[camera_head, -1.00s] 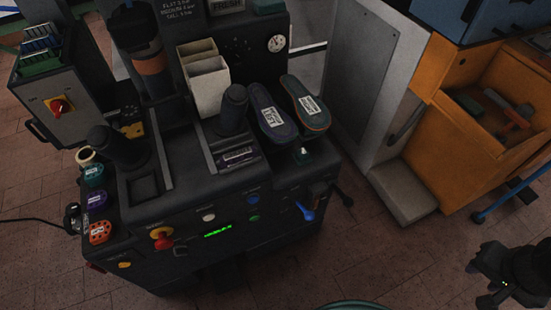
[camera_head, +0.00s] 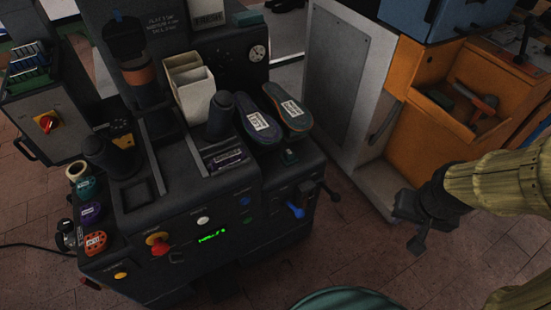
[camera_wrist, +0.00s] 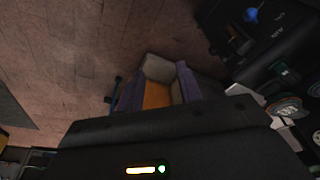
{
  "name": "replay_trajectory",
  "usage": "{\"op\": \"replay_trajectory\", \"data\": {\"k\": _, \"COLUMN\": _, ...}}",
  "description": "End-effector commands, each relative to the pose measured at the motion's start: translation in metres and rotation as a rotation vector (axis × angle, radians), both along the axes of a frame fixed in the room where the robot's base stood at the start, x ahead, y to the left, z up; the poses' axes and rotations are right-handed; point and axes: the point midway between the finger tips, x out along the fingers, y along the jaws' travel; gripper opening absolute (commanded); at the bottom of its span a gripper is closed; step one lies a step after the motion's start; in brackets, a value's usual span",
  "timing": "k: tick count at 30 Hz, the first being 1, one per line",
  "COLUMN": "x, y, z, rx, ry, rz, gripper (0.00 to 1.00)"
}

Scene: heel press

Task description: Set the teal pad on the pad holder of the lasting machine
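The teal pad (camera_head: 85,187) sits at the left edge of the black lasting machine (camera_head: 240,262), in a row between a cream pad (camera_head: 77,170) and a purple pad (camera_head: 90,212). An orange-red pad (camera_head: 95,242) is nearest the front. Two dark posts, left (camera_head: 108,157) and middle (camera_head: 219,117), stand on the machine top; I cannot tell which part is the pad holder. My gripper (camera_head: 405,228) is over the floor right of the machine, far from the teal pad. Its fingers look apart and empty. The wrist view shows no pad.
Two insoles (camera_head: 262,118) lie on the machine's right, beside upright cream bins (camera_head: 190,88). A blue lever (camera_head: 296,209) and side handle (camera_head: 328,192) stick out. An orange cabinet (camera_head: 440,135) stands at right. A rounded green thing (camera_head: 345,299) is at the bottom. Floor (camera_head: 360,255) is clear between.

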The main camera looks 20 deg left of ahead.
Motion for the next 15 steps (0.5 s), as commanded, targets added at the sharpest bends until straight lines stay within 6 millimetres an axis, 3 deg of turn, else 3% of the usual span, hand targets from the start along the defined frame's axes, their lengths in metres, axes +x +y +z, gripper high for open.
{"op": "replay_trajectory", "data": {"k": 8, "x": 0.0, "y": -0.0001, "z": 0.0, "rx": 0.0, "ry": 0.0, "rz": 0.0, "gripper": 0.36}}
{"op": "replay_trajectory", "data": {"k": 12, "x": 0.001, "y": 0.0005, "z": -0.0006, "rx": 0.002, "ry": 0.001, "rz": -0.006, "gripper": 0.53}}
{"op": "replay_trajectory", "data": {"k": 15, "x": 0.0051, "y": 0.004, "z": -0.0045, "rx": 0.012, "ry": 0.005, "rz": -0.029, "gripper": 0.53}}
